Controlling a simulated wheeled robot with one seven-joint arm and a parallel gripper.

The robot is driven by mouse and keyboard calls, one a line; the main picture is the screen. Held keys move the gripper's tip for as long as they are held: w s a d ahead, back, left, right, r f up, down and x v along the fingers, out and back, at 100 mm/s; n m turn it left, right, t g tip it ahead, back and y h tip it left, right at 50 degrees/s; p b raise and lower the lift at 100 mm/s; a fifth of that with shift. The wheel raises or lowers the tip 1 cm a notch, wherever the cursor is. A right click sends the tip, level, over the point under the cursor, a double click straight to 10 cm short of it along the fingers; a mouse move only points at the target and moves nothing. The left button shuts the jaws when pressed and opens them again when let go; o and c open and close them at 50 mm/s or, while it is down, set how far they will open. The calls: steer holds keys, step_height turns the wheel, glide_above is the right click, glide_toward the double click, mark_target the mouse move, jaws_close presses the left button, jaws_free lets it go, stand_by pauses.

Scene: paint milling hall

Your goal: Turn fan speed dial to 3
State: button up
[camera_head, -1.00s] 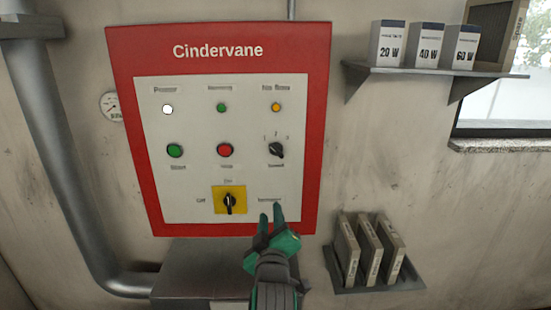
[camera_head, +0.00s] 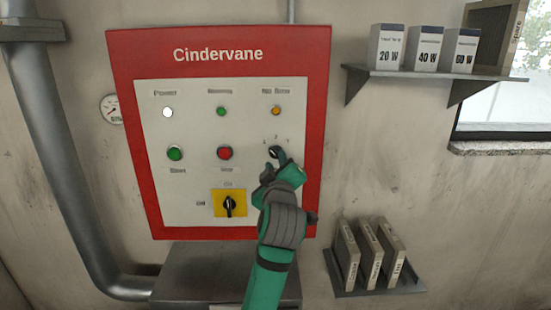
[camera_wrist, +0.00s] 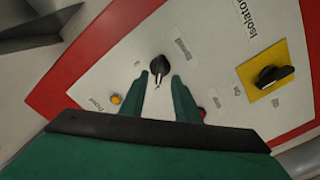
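The fan speed dial is a black knob (camera_wrist: 160,68) above a "Speed" label on the white panel. In the head view the dial (camera_head: 273,153) is partly covered by my gripper, with small numbers above it. In the wrist view its narrow end points down between my fingers, which appears to be toward the 1 mark. My gripper (camera_wrist: 160,82) is open, its two green fingers on either side of the dial's lower end. I cannot tell whether they touch it. In the head view my gripper (camera_head: 275,158) is at the dial.
The red-framed panel (camera_head: 318,110) also carries a green button (camera_head: 175,153), a red button (camera_head: 225,153), indicator lamps and a yellow isolator switch (camera_head: 229,203). A shelf with boxes (camera_head: 428,48) and a rack of filters (camera_head: 370,254) are to the right. A pipe (camera_head: 60,150) runs at left.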

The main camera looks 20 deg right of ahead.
mark_target(275, 155)
steer(key=shift+x, duration=2)
jaws_close()
